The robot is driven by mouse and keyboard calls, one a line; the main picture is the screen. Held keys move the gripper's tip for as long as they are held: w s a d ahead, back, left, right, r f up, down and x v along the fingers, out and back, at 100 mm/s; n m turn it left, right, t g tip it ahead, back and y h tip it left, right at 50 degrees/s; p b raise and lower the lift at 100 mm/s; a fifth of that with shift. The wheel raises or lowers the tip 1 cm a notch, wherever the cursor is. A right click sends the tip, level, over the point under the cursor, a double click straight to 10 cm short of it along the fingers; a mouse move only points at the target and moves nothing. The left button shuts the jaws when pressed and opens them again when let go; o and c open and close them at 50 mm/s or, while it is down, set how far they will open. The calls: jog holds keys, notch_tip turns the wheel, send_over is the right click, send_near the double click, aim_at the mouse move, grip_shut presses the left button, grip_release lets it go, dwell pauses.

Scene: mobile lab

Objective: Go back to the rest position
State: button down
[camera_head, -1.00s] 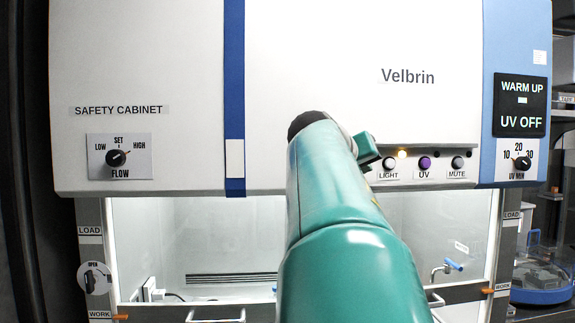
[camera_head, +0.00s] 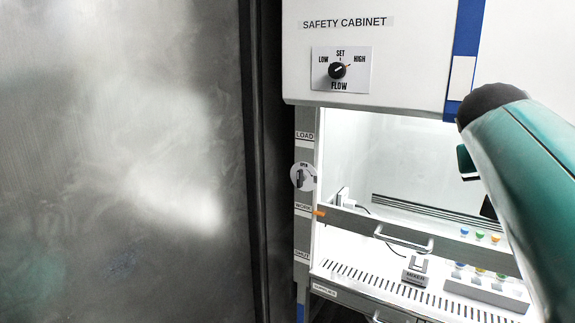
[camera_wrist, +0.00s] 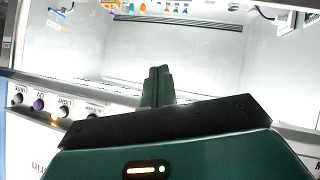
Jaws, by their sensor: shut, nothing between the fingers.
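My gripper (camera_wrist: 158,86) shows in the wrist view as two green fingers pressed together, with nothing between them. It is in front of the safety cabinet, whose bright interior lies behind it. In the head view my green arm crosses the right side, and its end hides part of the cabinet front. The safety cabinet (camera_head: 395,70) stands at the right, with its flow knob (camera_head: 337,70) on the upper panel. Its sash edge (camera_head: 355,219) with a handle (camera_head: 403,240) runs across the opening.
A grey metal wall (camera_head: 120,160) fills the left. A mixer (camera_head: 415,275) and a rack (camera_head: 490,291) with several coloured-cap tubes stand inside the cabinet.

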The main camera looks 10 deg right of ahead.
jog(key=s+a+f+n+y, duration=0.2)
jog(key=a+f+y, duration=0.3)
jog(key=a+f, duration=0.8)
jog(key=s+a+f+n+y, duration=0.3)
jog(key=a+f, duration=1)
jog(key=a, duration=0.5)
jog(key=shift+s+a+f+n+y, duration=0.15)
jog(key=shift+s+n+y, duration=0.1)
jog(key=shift+n+y, duration=0.8)
jog(key=shift+s+d, duration=0.1)
jog(key=shift+d, duration=0.1)
